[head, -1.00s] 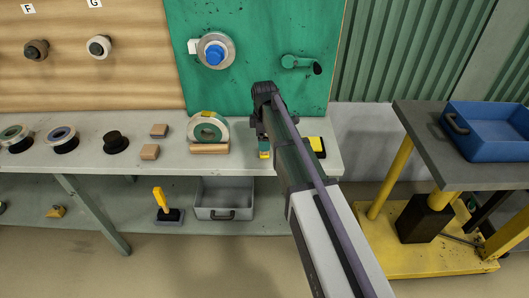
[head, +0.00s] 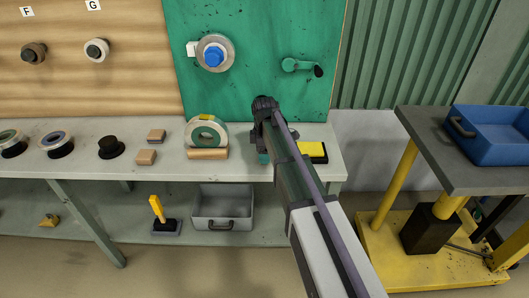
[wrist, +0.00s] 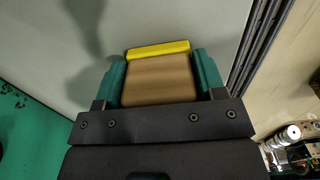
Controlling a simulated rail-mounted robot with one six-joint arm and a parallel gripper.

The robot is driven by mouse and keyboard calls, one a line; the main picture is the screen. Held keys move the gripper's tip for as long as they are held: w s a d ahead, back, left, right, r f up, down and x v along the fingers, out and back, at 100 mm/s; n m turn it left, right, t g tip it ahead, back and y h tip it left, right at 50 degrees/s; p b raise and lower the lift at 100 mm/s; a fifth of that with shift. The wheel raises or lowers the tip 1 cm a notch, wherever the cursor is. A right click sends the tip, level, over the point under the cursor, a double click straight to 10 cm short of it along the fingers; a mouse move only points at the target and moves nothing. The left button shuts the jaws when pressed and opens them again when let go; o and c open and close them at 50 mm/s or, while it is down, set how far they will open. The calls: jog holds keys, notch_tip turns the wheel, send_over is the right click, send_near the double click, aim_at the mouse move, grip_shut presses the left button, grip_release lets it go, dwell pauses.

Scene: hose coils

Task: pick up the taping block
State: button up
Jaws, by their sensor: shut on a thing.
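My gripper (wrist: 160,82) is shut on the taping block (wrist: 158,80), a tan block with a yellow strip along its far edge. The block sits squarely between the two teal fingers in the wrist view. In the head view my gripper (head: 263,157) is over the right part of the bench, just right of the green-and-white coil. There my arm hides the block. I cannot tell whether the block touches the bench top.
The grey bench (head: 225,173) carries a green-and-white coil (head: 207,131), a wooden block (head: 207,154) and a yellow-and-black pad (head: 312,152) close by. A green panel (head: 240,95) rises behind. A blue tray (head: 492,132) stands on a cart at right.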

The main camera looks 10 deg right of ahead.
jog(key=shift+c, duration=1.3)
notch_tip(320, 180, up, 10)
jog(key=p, duration=1)
jog(key=shift+r, duration=0.15)
jog(key=o, duration=0.5)
jog(key=shift+f, duration=0.2)
jog(key=c, duration=0.6)
jog(key=shift+r, duration=0.1)
